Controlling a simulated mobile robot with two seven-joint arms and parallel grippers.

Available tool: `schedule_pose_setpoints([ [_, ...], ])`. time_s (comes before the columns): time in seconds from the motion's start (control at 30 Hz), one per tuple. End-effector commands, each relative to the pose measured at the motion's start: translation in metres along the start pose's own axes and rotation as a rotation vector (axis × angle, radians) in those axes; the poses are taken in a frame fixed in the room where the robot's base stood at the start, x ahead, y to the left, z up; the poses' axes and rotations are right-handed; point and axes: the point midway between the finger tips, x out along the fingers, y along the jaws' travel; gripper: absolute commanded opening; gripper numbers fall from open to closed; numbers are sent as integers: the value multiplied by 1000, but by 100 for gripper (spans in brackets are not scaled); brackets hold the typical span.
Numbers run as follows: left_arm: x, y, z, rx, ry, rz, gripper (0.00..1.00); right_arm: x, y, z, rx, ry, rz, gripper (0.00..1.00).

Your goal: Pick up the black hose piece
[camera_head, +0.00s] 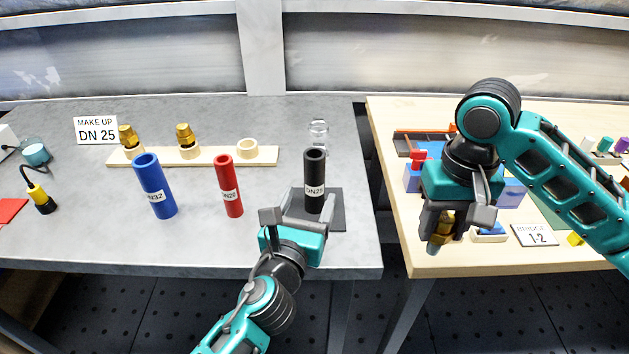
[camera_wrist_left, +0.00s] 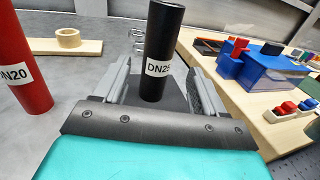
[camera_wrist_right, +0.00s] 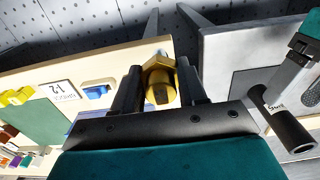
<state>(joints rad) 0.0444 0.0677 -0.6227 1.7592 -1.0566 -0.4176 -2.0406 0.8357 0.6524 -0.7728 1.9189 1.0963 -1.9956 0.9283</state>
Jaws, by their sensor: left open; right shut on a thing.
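The black hose piece (camera_head: 314,182), labelled DN25, stands upright on a dark square mat (camera_head: 328,223) near the right edge of the grey table. My left gripper (camera_head: 290,203) is open just in front of it. In the left wrist view the black hose piece (camera_wrist_left: 163,50) stands between the two open fingers (camera_wrist_left: 160,90), with gaps visible beside it. My right gripper (camera_head: 440,222) is shut on a brass fitting (camera_head: 441,236) above the wooden table's front left part. The brass fitting also shows between the fingers in the right wrist view (camera_wrist_right: 160,84).
A blue hose (camera_head: 155,187) and a red hose (camera_head: 229,187) stand left of the black one. Behind them a wooden rack (camera_head: 208,156) holds two brass fittings and an empty ring. A glass item (camera_head: 318,135) stands behind the black hose.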

Motion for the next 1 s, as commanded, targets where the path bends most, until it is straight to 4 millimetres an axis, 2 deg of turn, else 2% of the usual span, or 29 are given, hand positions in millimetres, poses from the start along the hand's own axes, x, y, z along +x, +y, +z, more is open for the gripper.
schedule_pose_setpoints([
  [0.17, 13, 0, -1, -2, -1, 1, 71, 2, 0, 0, 0, 1, 0, 6],
  [0.43, 51, 3, -5, -3, -1, 0, 71, 8, 0, 0, 0, 1, -1, 6],
  [0.57, 58, 3, -5, -2, 0, 0, 71, 9, 0, 0, 0, 1, -1, 6],
  [0.77, 58, 3, -5, -2, 1, 0, 71, 8, 0, 0, 0, 1, -1, 6],
  [1.0, 58, 3, -5, -2, 1, 0, 49, 8, 0, 0, 0, 1, 0, 6],
])
